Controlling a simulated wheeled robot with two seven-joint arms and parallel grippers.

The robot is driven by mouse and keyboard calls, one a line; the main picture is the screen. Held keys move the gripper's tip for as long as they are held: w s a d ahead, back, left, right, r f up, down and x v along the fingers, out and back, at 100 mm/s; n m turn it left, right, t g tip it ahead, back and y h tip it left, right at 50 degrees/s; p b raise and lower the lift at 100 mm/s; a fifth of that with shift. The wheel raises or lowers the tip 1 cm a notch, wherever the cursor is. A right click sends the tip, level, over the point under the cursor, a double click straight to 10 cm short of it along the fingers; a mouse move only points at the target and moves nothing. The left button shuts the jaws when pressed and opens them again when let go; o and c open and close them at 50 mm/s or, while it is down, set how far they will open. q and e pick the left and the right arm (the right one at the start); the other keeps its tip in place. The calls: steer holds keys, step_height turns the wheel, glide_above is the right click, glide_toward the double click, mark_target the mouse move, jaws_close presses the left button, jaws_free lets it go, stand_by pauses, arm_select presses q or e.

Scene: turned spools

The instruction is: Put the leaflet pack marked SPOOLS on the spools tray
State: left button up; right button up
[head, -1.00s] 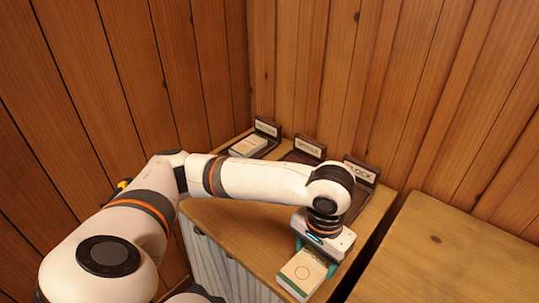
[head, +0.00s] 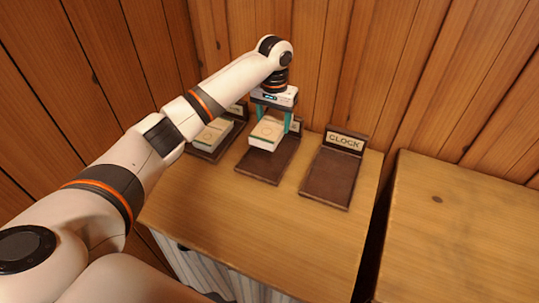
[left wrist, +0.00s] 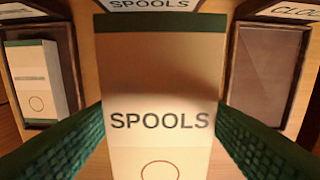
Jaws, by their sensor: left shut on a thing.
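My left gripper (head: 272,122) is shut on the leaflet pack (head: 266,134), a cream block with a dark green band. In the left wrist view the pack (left wrist: 160,90) reads SPOOLS and sits between the green fingers. The gripper holds it over the middle brown tray (head: 262,172). That tray's sign reads SPOOLS in the left wrist view (left wrist: 152,4); in the head view the gripper mostly hides it. Whether the pack touches the tray, I cannot tell. My right gripper is not in view.
The left tray (head: 212,155) holds another cream pack (head: 212,133). The right tray (head: 327,185), with a CLOCK sign (head: 344,142), is empty. Bare wood lies in front of the trays. Wooden walls stand close behind. A second wooden top (head: 460,240) is at the right, across a dark gap.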

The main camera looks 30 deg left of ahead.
mark_target(271, 153)
arm_select(q)
steer(key=shift+w+a+f, duration=0.5)
steer(key=shift+a+f, duration=0.1)
step_height(271, 153, down, 4)
steer(key=shift+r, duration=0.1)
steer(key=shift+f, duration=2.85)
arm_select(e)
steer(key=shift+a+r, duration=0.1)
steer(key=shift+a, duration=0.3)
arm_select(q)
steer(key=shift+f, duration=0.1)
steer(key=o, duration=1.1)
steer(key=shift+c, duration=0.2)
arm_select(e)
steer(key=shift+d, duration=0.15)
